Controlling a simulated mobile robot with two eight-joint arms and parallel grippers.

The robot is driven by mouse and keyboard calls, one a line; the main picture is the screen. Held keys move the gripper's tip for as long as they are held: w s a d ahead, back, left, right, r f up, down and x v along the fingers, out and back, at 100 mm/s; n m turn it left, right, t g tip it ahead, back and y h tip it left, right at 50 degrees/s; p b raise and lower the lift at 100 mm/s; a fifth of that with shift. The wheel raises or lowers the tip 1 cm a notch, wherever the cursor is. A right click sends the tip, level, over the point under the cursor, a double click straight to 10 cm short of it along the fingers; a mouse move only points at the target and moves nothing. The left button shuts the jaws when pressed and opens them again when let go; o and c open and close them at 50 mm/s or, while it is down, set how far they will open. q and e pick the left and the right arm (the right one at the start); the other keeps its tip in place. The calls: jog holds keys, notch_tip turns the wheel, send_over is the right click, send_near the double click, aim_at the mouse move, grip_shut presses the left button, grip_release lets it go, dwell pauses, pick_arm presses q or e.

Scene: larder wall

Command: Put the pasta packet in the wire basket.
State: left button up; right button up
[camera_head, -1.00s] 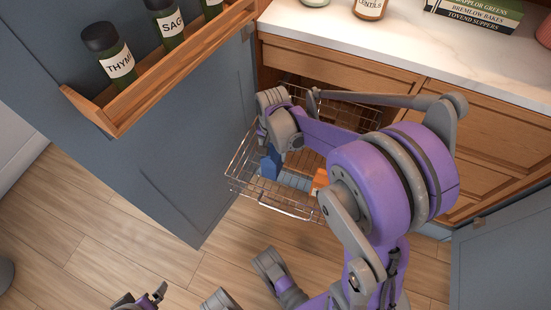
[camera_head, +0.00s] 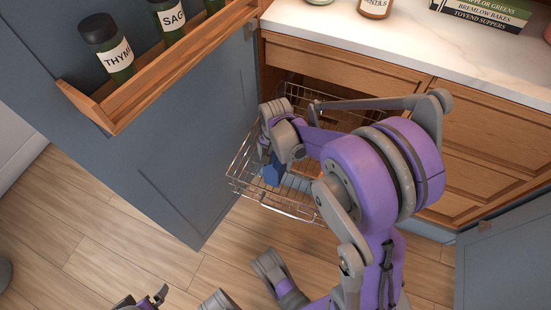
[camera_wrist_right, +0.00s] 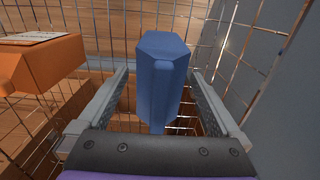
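The blue packet (camera_wrist_right: 160,78), apparently the pasta packet, stands upright in the wire basket (camera_head: 238,180). Its print is not visible. In the head view the blue packet (camera_head: 273,172) shows just below my right gripper (camera_head: 277,152). In the right wrist view the fingers of my right gripper (camera_wrist_right: 160,105) are spread on either side of the packet, with gaps between them and it. The basket's wire mesh (camera_wrist_right: 235,50) rises behind and to the right. My left gripper (camera_head: 143,300) is at the bottom edge of the head view, its fingers apart and empty.
An orange box (camera_wrist_right: 40,62) is left of the packet in the right wrist view. A blue-grey door (camera_head: 190,130) with a wooden spice rack (camera_head: 150,75) stands left of the basket. Wooden drawers (camera_head: 345,65) and a marble counter (camera_head: 430,50) are behind. The front floor is clear.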

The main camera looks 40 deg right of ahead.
notch_tip(320, 180, up, 11)
jog(key=p, duration=0.3)
jog(key=shift+r+p, duration=0.1)
jog(key=shift+p, duration=0.2)
jog(key=shift+s+a+r, duration=0.1)
jog(key=shift+r, duration=0.5)
jog(key=s+a+n+t, duration=0.4)
jog(key=s+a+n, duration=0.8)
jog(key=s, duration=0.1)
jog(key=shift+s+a+r+n+t, duration=0.3)
jog(key=shift+a, duration=0.05)
